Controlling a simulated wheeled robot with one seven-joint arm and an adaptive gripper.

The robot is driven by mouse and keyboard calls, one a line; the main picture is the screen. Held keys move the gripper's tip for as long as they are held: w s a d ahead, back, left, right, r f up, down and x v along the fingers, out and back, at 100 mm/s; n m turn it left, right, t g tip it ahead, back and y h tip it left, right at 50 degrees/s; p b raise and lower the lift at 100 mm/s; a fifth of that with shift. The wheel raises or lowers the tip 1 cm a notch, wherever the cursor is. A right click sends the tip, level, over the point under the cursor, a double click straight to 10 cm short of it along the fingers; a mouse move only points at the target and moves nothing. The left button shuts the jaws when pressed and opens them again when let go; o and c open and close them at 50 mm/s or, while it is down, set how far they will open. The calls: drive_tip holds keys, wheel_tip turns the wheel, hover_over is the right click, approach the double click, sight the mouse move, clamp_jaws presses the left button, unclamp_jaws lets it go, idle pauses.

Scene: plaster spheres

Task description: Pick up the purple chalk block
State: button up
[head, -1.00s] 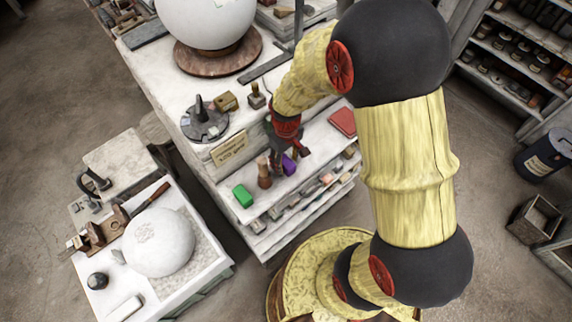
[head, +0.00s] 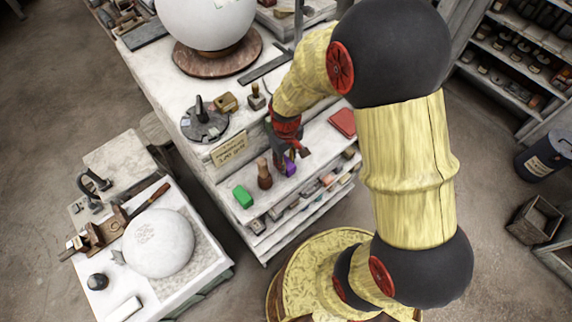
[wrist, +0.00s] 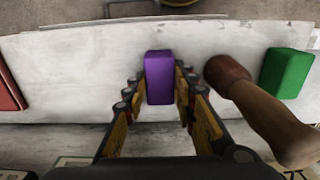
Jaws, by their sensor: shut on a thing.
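The purple chalk block (wrist: 159,78) stands between the fingers of my gripper (wrist: 160,88) in the wrist view, with a finger against each side. In the head view the purple block (head: 290,167) shows partly behind my gripper (head: 289,156), over the white upper shelf of the bench front. My gripper is shut on the block. I cannot tell whether the block is clear of the shelf or resting on it.
A wooden-handled tool (head: 264,174) stands close beside the block, with a green block (head: 243,196) further left. A red block (head: 342,122) lies to the right. A sign (head: 228,149) is on the bench front above. Several small blocks fill the lower shelf.

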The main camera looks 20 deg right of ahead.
sight(286, 156)
drive_tip(key=shift+r, duration=0.1)
clamp_jaws()
drive_tip(key=shift+w+r, duration=0.1)
drive_tip(key=shift+r, duration=0.35)
wheel_tip(286, 156, up, 2)
drive_tip(key=shift+r+p, duration=0.15)
drive_tip(key=shift+p, duration=0.15)
drive_tip(key=s+d+r+p, duration=0.1)
drive_tip(key=s+r, duration=0.8)
drive_tip(key=s, duration=0.5)
drive_tip(key=shift+d+r+p, duration=0.3)
drive_tip(key=shift+r+p, duration=0.05)
drive_tip(key=shift+p, duration=0.05)
